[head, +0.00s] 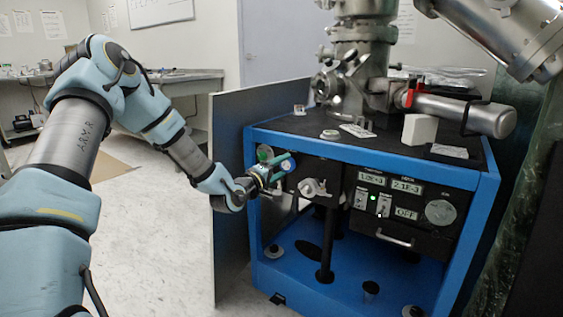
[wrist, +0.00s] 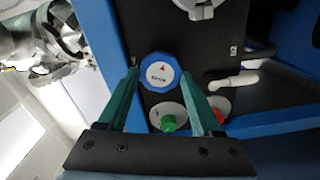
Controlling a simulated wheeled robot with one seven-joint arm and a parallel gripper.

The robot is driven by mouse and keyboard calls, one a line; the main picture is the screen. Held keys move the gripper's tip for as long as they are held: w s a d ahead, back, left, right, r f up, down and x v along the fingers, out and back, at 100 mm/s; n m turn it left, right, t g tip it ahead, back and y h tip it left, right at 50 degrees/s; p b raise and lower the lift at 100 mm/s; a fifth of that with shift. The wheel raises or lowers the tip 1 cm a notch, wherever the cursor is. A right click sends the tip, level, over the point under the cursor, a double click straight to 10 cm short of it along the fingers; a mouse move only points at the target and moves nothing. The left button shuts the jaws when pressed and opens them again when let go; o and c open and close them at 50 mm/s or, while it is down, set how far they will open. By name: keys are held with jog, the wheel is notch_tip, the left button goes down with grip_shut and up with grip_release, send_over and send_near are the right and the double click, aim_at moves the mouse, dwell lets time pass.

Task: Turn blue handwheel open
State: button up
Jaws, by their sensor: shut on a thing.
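The blue handwheel (wrist: 159,73) shows in the wrist view as a faceted blue ring with a white cap bearing dark lettering and a small red mark. It is mounted on the dark front panel (wrist: 210,38). My gripper (wrist: 160,75) has its two green fingers on either side of the wheel, shut on its rim. In the head view, my gripper (head: 283,168) reaches the upper left of the blue-framed cabinet (head: 375,148), and the fingers partly hide the wheel there.
Close below the wheel in the wrist view are a green knob (wrist: 168,123) and a red-marked knob (wrist: 216,113), partly behind a finger. A white lever (wrist: 234,82) is to the right. The cabinet's grey door (head: 229,220) stands open left of it. Metal vacuum parts (head: 355,85) stand on top.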

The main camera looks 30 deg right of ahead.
jog(key=shift+n+p, duration=0.6)
jog(key=shift+n, duration=0.7)
jog(key=o, duration=1.4)
jog(key=v, duration=1)
jog(key=shift+s+a+p, duration=0.2)
jog(key=shift+a+p, duration=0.15)
jog(key=shift+p, duration=0.05)
